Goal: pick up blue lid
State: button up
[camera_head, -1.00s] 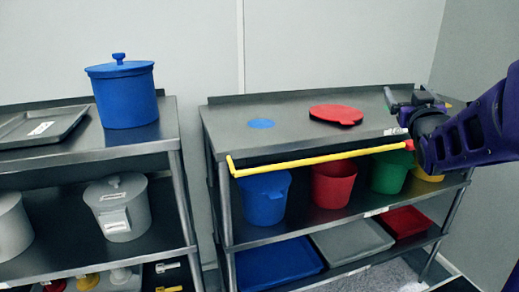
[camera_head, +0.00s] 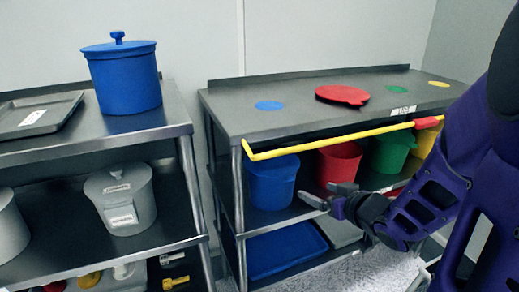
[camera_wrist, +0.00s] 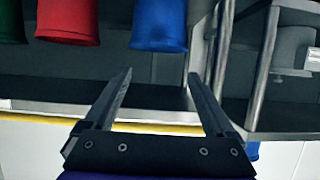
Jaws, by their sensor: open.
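The blue lid (camera_head: 118,46), with a small knob on top, sits on a blue bin (camera_head: 127,83) on the top of the left rack in the head view. My gripper (camera_head: 314,193) is open and empty, in front of the right rack at about the middle shelf. It is well to the right of the lid and lower than it. In the wrist view my gripper (camera_wrist: 160,85) shows two spread fingers with nothing between them. The lid is not visible in the wrist view.
A metal tray (camera_head: 35,115) lies left of the blue bin. Grey canisters (camera_head: 124,200) stand below. A yellow bar (camera_head: 330,138) runs along the right rack's front, above blue, red (camera_head: 338,164) and green bins.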

jog(key=shift+w+p, duration=0.7)
jog(key=shift+p, duration=1.3)
jog(key=b, duration=0.2)
send_near(286, 178)
jog(key=w, duration=0.1)
jog(key=shift+b+x, duration=0.45)
jog(key=shift+x, duration=3.1)
jog(key=shift+s+a+f, duration=0.1)
jog(key=shift+s+a, duration=0.05)
grip_shut()
